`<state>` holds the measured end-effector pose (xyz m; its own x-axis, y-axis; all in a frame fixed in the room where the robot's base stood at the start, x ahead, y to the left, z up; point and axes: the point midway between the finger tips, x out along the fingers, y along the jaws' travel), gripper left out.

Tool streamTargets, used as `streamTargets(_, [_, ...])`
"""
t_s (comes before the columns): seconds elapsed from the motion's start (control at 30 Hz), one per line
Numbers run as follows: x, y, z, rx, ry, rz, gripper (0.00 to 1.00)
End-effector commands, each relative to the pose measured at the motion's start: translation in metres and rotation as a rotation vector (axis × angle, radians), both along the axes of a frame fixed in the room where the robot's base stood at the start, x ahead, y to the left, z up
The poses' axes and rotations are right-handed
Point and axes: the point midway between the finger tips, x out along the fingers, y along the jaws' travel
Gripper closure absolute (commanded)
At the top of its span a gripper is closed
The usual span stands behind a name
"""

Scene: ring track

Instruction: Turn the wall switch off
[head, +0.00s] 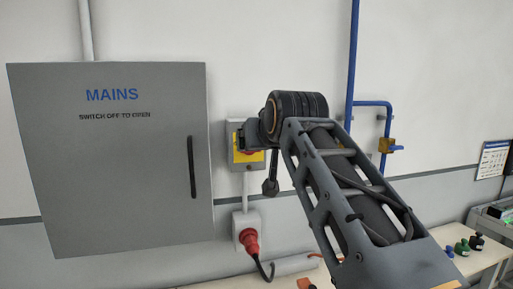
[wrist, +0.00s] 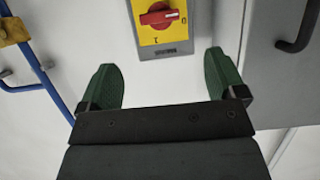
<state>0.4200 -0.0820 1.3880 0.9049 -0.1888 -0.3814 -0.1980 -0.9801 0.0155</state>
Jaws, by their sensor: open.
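The wall switch (wrist: 160,38) is a yellow plate on a grey box with a red rotary knob (wrist: 158,16), at the top of the wrist view. The knob's bar lies nearly level in that view; marks like "I" and "O" show on the plate. In the head view the switch (head: 237,158) is right of the grey cabinet, partly hidden by my arm. My gripper (wrist: 160,76) is open and empty, its green fingers spread wide. In the wrist view the knob is beyond the fingertips, between them sideways, not touched. The fingertips are hard to make out in the head view.
The grey MAINS cabinet (head: 110,170) with a black handle (head: 192,167) stands close left of the switch. A red plug (head: 249,240) in a socket is below. Blue pipes (head: 352,60) with a yellow-bodied valve (head: 386,146) run to the right. A bench (head: 480,262) is at lower right.

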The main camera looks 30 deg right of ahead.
Motion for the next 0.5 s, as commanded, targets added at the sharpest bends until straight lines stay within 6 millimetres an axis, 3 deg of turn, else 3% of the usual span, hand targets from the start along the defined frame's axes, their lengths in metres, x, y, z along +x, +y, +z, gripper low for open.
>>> streamTargets(0.2, [-0.021,0.004,0.009,0.000,0.000,0.000,0.11])
streamTargets(0.5, [-0.026,0.006,0.011,0.000,0.001,0.000,0.11])
